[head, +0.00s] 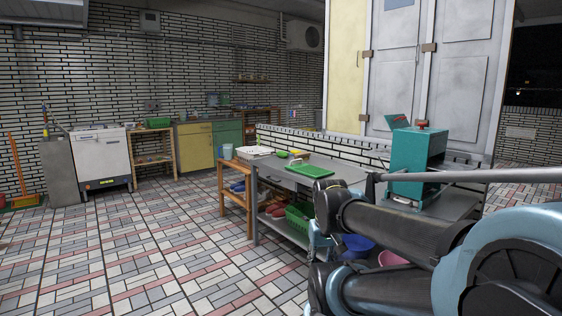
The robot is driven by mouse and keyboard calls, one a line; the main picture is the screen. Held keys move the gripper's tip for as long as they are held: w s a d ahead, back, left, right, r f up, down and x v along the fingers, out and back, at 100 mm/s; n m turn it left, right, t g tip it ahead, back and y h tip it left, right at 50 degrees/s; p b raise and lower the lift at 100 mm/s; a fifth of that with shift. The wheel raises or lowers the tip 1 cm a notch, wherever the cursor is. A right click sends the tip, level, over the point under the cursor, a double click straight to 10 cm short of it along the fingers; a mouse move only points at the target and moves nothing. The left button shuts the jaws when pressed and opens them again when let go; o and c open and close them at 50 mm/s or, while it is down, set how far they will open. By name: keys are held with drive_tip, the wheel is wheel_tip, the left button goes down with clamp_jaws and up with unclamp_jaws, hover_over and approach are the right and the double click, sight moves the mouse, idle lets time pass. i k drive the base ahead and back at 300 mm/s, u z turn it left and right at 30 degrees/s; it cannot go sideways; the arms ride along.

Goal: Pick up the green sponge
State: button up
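I cannot make out a green sponge with certainty. A small green item (281,154) lies towards the back of the grey metal table (345,172), too small to identify. A flat green tray or board (309,170) lies on the front part of the same table. My arm crosses the lower right of the head view and covers part of the table and its lower shelf. I cannot make out my gripper's fingers in this view.
A teal metal box (417,160) stands on the table's right part. A green basket (298,214), a blue bowl (357,245) and a pink bowl (391,258) are below. A white dishwasher (101,155) stands at the back left.

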sight(282, 155)
drive_tip(key=u, duration=0.35)
drive_tip(key=i, duration=0.75)
drive_tip(key=u, duration=0.5)
drive_tip(key=i, duration=1.1)
drive_tip(key=z, duration=0.7)
drive_tip(key=i, duration=0.85)
drive_tip(key=z, duration=0.55)
